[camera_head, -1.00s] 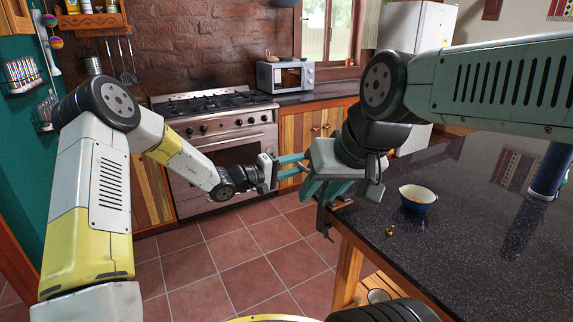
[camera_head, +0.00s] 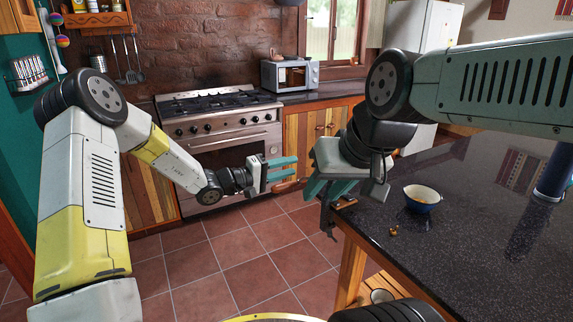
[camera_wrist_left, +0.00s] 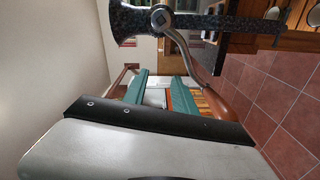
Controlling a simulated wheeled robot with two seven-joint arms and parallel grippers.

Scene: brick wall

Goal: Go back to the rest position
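My left gripper (camera_head: 284,174) is in front of the stove, over the floor and left of the dark table. Its two teal fingers stand apart with nothing between them, and they also show apart in the left wrist view (camera_wrist_left: 162,95). My right gripper (camera_head: 324,192) is beside it to the right, at the table's near left corner. Its teal fingers point down and left, partly hidden by its own body, and I cannot tell their gap. No held object shows in either gripper.
A dark stone-topped table (camera_head: 480,235) fills the right side. A blue-white bowl (camera_head: 422,198) and small brown bits (camera_head: 393,230) lie on it. Tiled floor (camera_head: 225,255) is clear.

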